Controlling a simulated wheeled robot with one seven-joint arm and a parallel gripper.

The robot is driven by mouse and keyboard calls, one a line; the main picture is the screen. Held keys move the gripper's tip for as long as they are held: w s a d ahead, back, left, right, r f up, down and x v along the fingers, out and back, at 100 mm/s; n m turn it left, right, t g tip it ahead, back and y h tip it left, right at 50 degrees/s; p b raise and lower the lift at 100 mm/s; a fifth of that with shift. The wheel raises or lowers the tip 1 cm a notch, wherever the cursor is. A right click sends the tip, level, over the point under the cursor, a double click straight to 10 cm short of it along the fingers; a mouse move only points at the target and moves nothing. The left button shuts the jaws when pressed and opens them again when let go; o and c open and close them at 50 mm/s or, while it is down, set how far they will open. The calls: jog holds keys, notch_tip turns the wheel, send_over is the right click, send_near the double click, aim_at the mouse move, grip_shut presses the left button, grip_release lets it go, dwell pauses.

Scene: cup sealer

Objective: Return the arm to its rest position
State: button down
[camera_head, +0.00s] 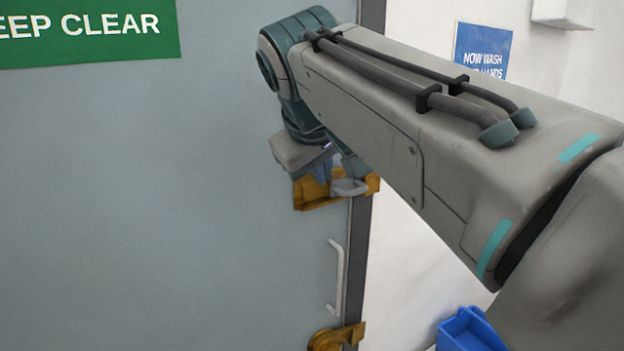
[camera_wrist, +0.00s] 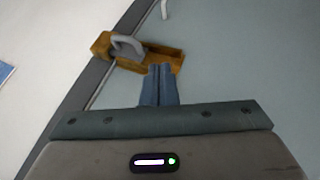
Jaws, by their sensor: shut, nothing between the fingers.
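My arm (camera_head: 400,110) reaches from the lower right across the head view to a grey door. My gripper (camera_head: 322,174) hangs at the arm's far end, pointing down, in front of the door's right edge. In the wrist view my gripper (camera_wrist: 160,68) has its two blue-grey fingers together with nothing between them. The fingertips appear close to a brass latch (camera_wrist: 164,57) with a grey loop (camera_wrist: 125,45). I cannot tell whether they touch it.
The grey door (camera_head: 150,200) fills the left, with a pale handle (camera_head: 337,278) and a lower brass fitting (camera_head: 335,338). A green sign (camera_head: 90,32) is on the door. A blue sign (camera_head: 482,48) hangs on the white wall. A blue bin (camera_head: 468,330) sits at lower right.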

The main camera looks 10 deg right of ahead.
jog(key=s+d+f+m+g, duration=0.1)
jog(key=s+d+f+m, duration=0.1)
jog(key=s+f, duration=0.3)
jog(key=s+d+f+m+g+y, duration=0.1)
jog(key=s+d+f, duration=0.2)
jog(key=f, duration=1)
jog(key=s+d+f+m+g+y, duration=0.1)
jog(key=s+d+f+m, duration=0.1)
jog(key=s+f, duration=0.4)
notch_tip(320, 180, down, 4)
jog(key=shift+s+d+f+m+g, duration=0.1)
jog(key=shift+s+d+m+g, duration=0.2)
jog(key=shift+s+d+g, duration=0.1)
